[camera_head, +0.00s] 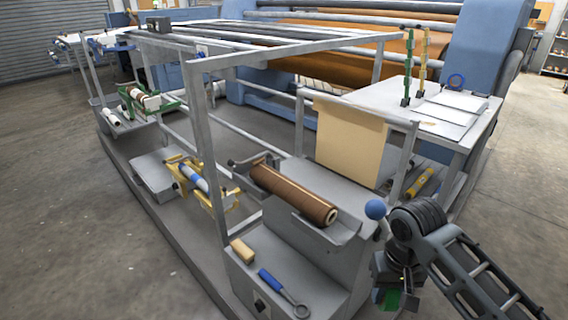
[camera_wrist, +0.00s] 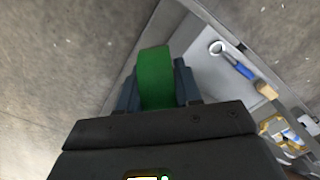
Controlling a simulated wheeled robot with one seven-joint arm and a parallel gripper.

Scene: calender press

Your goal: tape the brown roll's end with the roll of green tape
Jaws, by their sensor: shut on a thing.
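The brown roll (camera_head: 295,191) lies in a grey cradle on top of a grey cabinet in the head view. Its near end faces the lower right, and its loose end cannot be made out. My gripper (camera_wrist: 157,88) is shut on the roll of green tape (camera_wrist: 155,75), which stands between the two fingers in the wrist view. The tape also shows as a small green patch (camera_head: 392,299) at the bottom of the head view. My gripper is to the right of the brown roll and apart from it. The wrist view does not show the brown roll.
A blue-handled wrench (camera_head: 283,292) and a tan block (camera_head: 242,250) lie on the low cabinet shelf. A blue ball (camera_head: 375,209) sticks up between the cradle and my arm. A grey frame post (camera_head: 206,150) stands left of the roll. Bare floor lies at right.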

